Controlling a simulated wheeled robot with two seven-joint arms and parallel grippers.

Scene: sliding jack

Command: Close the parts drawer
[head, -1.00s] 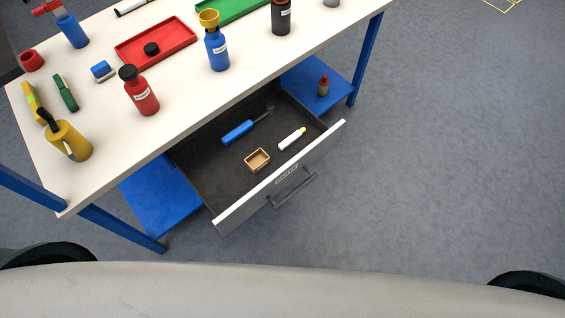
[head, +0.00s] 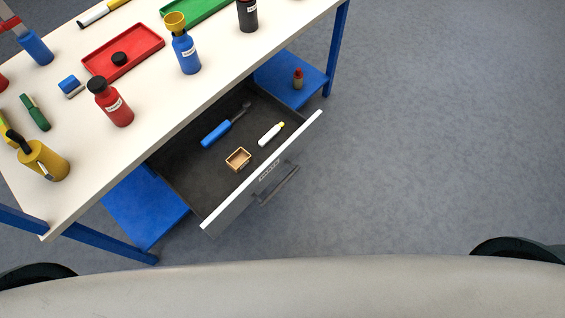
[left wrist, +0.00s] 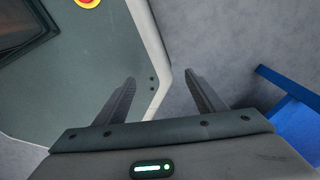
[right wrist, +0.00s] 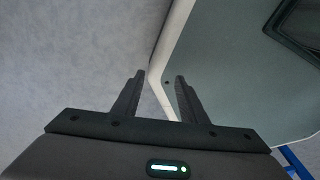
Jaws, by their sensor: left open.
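The parts drawer (head: 185,160) is pulled well out from under the workbench in the head view. It has a dark interior, a white-topped front panel with a label, and a dark bar handle (head: 278,186). Neither gripper shows in the head view. My left gripper (left wrist: 160,77) is open and empty in the left wrist view. My right gripper (right wrist: 159,76) has its fingers apart with nothing between them. Both are away from the drawer.
The white workbench top (head: 150,100) carries several bottles, a red tray (head: 122,52) and a green tray. Blue legs and a blue lower shelf (head: 143,205) flank the drawer. The grey floor (head: 430,150) right of the drawer is clear.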

